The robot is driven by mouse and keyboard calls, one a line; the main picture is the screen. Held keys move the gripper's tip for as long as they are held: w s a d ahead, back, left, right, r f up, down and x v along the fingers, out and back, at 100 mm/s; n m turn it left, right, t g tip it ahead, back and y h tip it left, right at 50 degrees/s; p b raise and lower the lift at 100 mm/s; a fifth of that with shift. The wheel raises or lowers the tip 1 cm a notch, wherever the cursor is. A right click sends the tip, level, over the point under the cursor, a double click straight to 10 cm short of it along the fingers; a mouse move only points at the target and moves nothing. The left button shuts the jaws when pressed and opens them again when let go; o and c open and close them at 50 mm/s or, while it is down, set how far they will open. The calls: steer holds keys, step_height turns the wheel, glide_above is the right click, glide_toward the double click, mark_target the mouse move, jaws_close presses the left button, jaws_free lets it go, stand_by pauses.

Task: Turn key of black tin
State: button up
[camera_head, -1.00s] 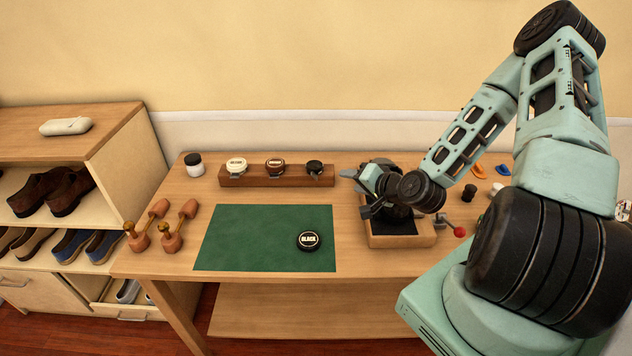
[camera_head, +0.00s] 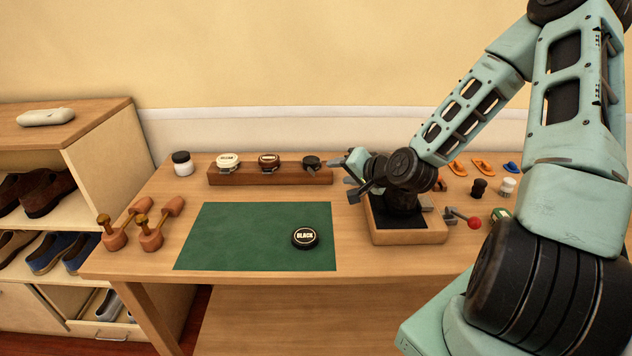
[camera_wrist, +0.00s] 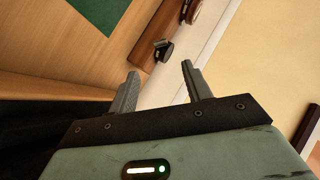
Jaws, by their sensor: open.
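The black tin (camera_head: 311,162) sits at the right end of a wooden rack (camera_head: 262,178) on the table. A small grey piece, perhaps its key, juts from its side, too small to make out well. In the wrist view the black tin (camera_wrist: 164,51) shows beyond and between my open fingers, touching neither. My gripper (camera_head: 344,172) is just right of the tin, pointing left toward it. Its open, empty jaws also show in the wrist view (camera_wrist: 160,73). A black lid marked BLACK (camera_head: 305,238) lies on the green mat (camera_head: 225,240).
A white tin (camera_head: 228,161) and a brown tin (camera_head: 268,160) share the rack. A wooden tray (camera_head: 410,238) with a dark inside lies below my wrist. Wooden shoe trees (camera_head: 148,232) and a dark-lidded jar (camera_head: 183,164) are left. Brushes and small items lie right of my arm.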

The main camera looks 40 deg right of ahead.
mark_target(312, 172)
steer(key=x, duration=1.2)
steer(key=shift+w+f+p, duration=0.1)
steer(key=shift+w+p, duration=0.05)
steer(key=shift+p, duration=0.15)
steer(key=c, duration=1)
